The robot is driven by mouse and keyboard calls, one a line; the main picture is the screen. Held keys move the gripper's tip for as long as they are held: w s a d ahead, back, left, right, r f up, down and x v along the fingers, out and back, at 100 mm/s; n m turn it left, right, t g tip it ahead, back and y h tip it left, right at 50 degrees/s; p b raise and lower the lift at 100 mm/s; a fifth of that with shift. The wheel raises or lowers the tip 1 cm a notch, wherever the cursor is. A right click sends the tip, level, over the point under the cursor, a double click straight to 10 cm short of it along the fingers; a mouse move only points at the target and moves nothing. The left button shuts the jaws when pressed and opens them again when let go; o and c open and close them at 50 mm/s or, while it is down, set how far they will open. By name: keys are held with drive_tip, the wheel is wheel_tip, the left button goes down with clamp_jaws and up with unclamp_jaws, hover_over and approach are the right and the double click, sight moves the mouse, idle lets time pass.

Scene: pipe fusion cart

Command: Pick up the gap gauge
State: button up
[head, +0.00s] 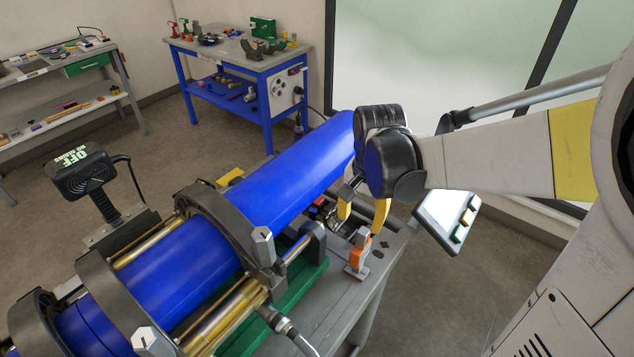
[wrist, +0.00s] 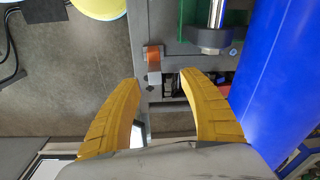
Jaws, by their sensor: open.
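A small upright orange and grey piece, which looks like the gap gauge (head: 356,254), stands on the grey cart top near its right edge. In the wrist view the gauge (wrist: 153,54) shows from above, just ahead of the fingertips and left of the middle of the opening. My gripper (head: 362,217) has two yellow fingers that are spread apart and empty. It hangs above the gauge with its fingers pointing down. In the wrist view the gripper (wrist: 160,82) shows a clear gap between the fingers. I see no contact with the gauge.
A large blue pipe (head: 300,172) lies in the clamps (head: 225,222) left of the gripper. A tilted screen (head: 447,217) is close on the right. The cart top (head: 340,300) is bare in front of the gauge. Workbenches (head: 222,62) stand behind.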

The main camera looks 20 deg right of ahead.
sight(361, 247)
drive_tip(key=shift+w+d+f+m+g, duration=0.35)
drive_tip(key=shift+d+f+m+g, duration=0.05)
drive_tip(key=shift+d+f+m, duration=0.2)
wheel_tip(361, 247, down, 6)
drive_tip(key=shift+r+b, duration=0.1)
drive_tip(key=shift+b, duration=0.55)
drive_tip(key=f, duration=0.1)
drive_tip(key=f+b, duration=0.1)
drive_tip(key=f, duration=0.1)
drive_tip(key=f+b, duration=0.1)
drive_tip(key=f, duration=0.1)
drive_tip(key=shift+d+f, duration=0.2)
drive_tip(key=shift+d, duration=0.05)
drive_tip(key=shift+s, duration=0.1)
clamp_jaws()
